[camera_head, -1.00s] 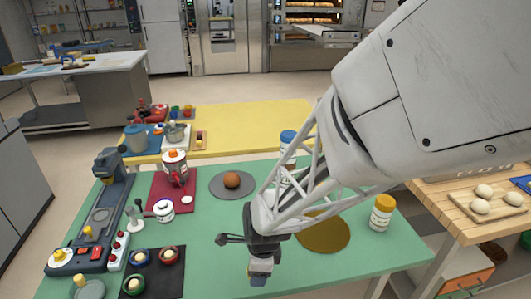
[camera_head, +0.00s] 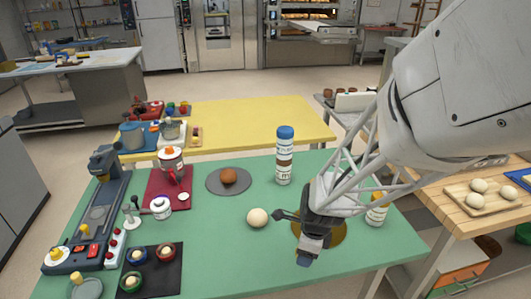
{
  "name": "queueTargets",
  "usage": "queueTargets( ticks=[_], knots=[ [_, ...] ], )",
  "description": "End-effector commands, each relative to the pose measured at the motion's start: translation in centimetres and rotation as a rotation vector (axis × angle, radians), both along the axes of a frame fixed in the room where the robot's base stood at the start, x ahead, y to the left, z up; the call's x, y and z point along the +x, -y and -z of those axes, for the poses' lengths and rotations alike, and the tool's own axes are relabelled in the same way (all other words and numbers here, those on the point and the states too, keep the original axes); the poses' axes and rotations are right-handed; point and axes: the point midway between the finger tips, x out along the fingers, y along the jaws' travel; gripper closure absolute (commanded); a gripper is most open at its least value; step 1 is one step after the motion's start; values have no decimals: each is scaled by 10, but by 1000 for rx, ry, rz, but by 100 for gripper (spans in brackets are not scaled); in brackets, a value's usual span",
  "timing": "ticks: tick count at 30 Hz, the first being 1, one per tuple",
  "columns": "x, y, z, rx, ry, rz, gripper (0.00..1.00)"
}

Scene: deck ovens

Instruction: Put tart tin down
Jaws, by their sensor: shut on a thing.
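My gripper (camera_head: 306,258) is at the right front of the green table, over the left part of a round gold-brown mat (camera_head: 335,238). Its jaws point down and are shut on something. The tart tin cannot be made out; the gripper body hides what is between the jaws. I cannot tell how high the gripper is above the table.
A cream ball (camera_head: 258,218) lies just left of my gripper. A blue-capped bottle (camera_head: 284,158) stands behind, and a yellow-capped jar (camera_head: 376,212) stands to the right, partly behind my arm. A brown ball on a grey disc (camera_head: 213,182) is farther left.

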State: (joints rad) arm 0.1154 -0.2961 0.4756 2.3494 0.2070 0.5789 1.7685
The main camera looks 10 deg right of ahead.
Motion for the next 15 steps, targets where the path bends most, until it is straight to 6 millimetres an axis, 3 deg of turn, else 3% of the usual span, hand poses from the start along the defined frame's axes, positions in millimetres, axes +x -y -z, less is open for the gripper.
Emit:
queueTargets(
  ticks=[7,15],
  knots=[
    [-4,35,-1,0,0,76,66],
    [-8,56,-1,0,0,121,66]
  ],
)
